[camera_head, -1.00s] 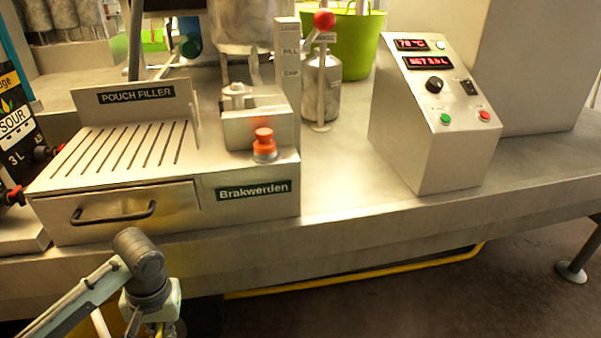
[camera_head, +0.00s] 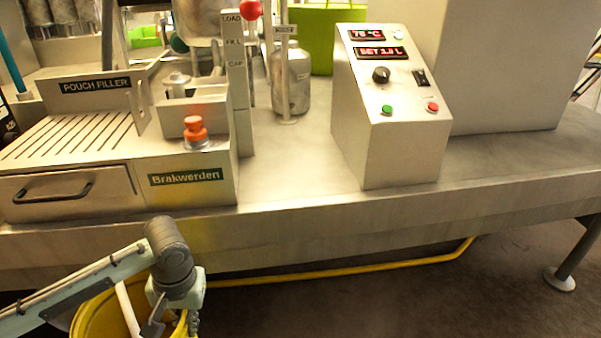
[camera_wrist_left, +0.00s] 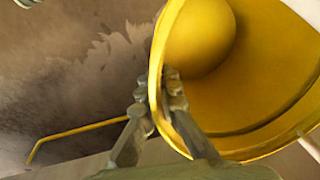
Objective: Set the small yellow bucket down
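The small yellow bucket (camera_head: 90,312) shows at the lower left of the head view, in front of the bench and partly hidden by my left arm. My left gripper (camera_head: 188,322) is at its right side, low in the picture. In the left wrist view the fingers (camera_wrist_left: 160,105) are closed on the wall of the bucket (camera_wrist_left: 255,100) at its rim, one on each side. The bucket looks tilted in that view, and a rounded yellow shape shows inside it. Its underside is out of sight. My right gripper is not in view.
A steel bench (camera_head: 300,215) runs across the head view, with the pouch filler (camera_head: 75,150) at left and a control box (camera_head: 390,125) at right. A yellow pipe (camera_head: 350,270) runs low beneath it. Dark floor (camera_head: 430,310) lies open at the lower right.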

